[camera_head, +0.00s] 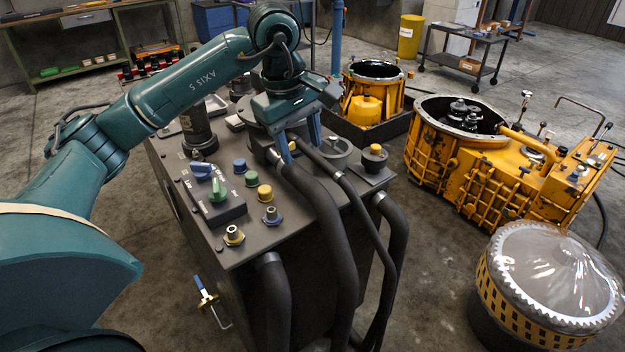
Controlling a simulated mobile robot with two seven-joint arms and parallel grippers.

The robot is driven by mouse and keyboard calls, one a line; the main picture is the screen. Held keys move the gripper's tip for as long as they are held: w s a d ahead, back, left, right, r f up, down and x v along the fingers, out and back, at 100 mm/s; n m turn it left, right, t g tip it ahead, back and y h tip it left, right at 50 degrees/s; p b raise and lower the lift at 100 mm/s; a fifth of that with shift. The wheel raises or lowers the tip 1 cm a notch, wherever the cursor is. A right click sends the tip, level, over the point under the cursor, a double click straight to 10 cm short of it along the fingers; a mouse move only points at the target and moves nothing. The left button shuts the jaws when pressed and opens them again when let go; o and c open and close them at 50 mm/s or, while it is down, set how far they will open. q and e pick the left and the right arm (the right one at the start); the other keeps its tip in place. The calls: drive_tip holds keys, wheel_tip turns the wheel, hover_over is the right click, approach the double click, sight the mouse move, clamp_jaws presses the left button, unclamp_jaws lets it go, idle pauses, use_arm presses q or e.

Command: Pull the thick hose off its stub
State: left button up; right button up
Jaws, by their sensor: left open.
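Several dark hoses hang from the dark grey cabinet (235,245). One thick hose (325,222) starts at the cabinet top under my left gripper and bends down over the front. My left gripper (300,146) is open, its two blue fingers pointing down close to this hose's upper end. Whether the fingers touch the hose, I cannot tell. The stub is hidden by the hose end and the gripper. A thinner hose (368,205) runs just to the right. Other thick hoses leave the cabinet at the front (275,300) and at the right corner (395,225). My right gripper is not in view.
A control box (210,197) with knobs and several capped fittings stands on the cabinet top. A yellow transmission housing (480,160) and a film-covered round part (545,280) are at the right. A yellow housing in a tray (375,95) stands behind. Open floor lies between.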

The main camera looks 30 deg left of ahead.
sight(310, 182)
use_arm(q)
drive_tip(key=f, duration=0.3)
drive_tip(key=w+f, duration=0.1)
drive_tip(key=f, duration=0.3)
drive_tip(key=w+d+f, duration=0.1)
drive_tip(key=f, duration=0.2)
drive_tip(key=shift+f, duration=0.2)
drive_tip(key=shift+s, duration=0.1)
clamp_jaws()
